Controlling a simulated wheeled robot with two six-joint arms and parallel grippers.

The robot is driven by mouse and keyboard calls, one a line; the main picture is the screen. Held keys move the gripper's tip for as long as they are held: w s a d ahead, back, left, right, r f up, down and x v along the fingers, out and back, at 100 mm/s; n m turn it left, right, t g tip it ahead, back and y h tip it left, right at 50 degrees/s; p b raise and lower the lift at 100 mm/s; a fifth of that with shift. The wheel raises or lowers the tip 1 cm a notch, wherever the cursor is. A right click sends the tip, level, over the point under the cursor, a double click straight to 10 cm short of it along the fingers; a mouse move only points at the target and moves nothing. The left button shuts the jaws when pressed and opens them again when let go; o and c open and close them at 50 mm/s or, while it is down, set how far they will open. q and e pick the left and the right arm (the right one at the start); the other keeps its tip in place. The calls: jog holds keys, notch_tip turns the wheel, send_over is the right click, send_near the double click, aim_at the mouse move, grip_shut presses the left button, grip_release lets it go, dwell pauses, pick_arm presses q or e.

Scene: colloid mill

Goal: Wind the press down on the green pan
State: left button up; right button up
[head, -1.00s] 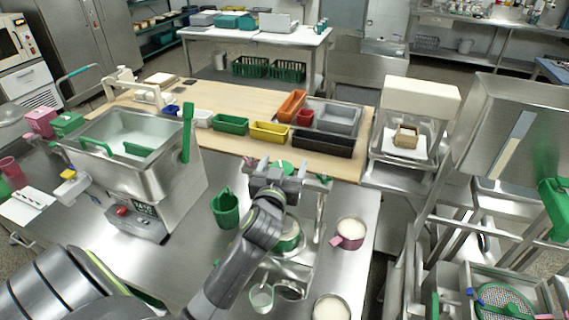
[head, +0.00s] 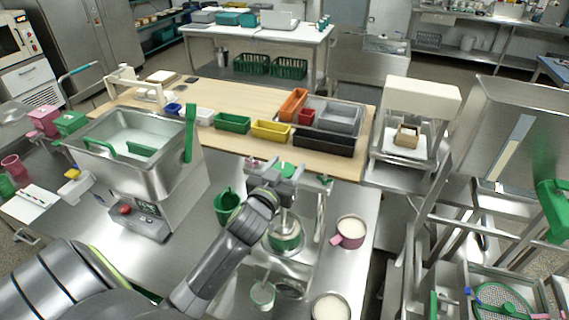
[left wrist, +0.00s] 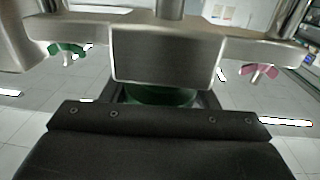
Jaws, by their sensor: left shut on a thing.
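The press (head: 320,210) stands on the steel table, with upright rods and a crossbar (left wrist: 70,30) at the top. A pink wing nut (head: 251,162) and a green wing nut (head: 325,180) sit at the crossbar's two ends; they also show in the left wrist view, pink (left wrist: 262,73) and green (left wrist: 66,50). The green pan (head: 285,241) is under the press, with pale contents partly showing. My left gripper (head: 277,173) is at the top of the press, shut on its handle. The grip itself is largely hidden. My right gripper is out of view.
A pink pan (head: 349,234) stands right of the press, and a green jug (head: 226,204) stands left. A glass beaker (head: 262,294) and a white-filled pan (head: 331,307) are in front. A large steel bath (head: 140,150) is at the left.

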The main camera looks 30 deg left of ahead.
pick_arm(q)
jog(key=shift+m+h, duration=0.6)
jog(key=shift+h, duration=0.4)
jog(key=shift+f+m+h, duration=0.1)
jog(key=shift+m+h, duration=0.2)
jog(key=shift+h, duration=0.1)
jog(key=shift+d+f+m+h+b, duration=0.1)
jog(key=shift+d+m+h+b, duration=0.05)
jog(key=shift+m+h+b, duration=0.55)
jog(key=m+g+h+b, duration=0.1)
jog(key=m+h+b, duration=0.1)
jog(key=b, duration=0.7)
jog(key=m+g+h+b, duration=0.2)
jog(key=h+b, duration=0.3)
jog(key=b, duration=0.4)
jog(key=d+m+g+h+b, duration=0.1)
jog(key=m+h+b, duration=0.2)
jog(key=b, duration=0.6)
jog(key=shift+s+f+g+h+b, duration=0.2)
jog(key=shift+g+h+b, duration=0.1)
jog(key=shift+h, duration=0.3)
jog(key=shift+s+d+r+m+g+h+b, duration=0.15)
jog(key=shift+m+g+h+b, duration=0.5)
jog(key=shift+b, duration=0.65)
jog(key=o, duration=1)
jog(key=shift+w+d+r, duration=0.1)
jog(key=shift+w, duration=0.1)
jog(key=shift+s, duration=0.1)
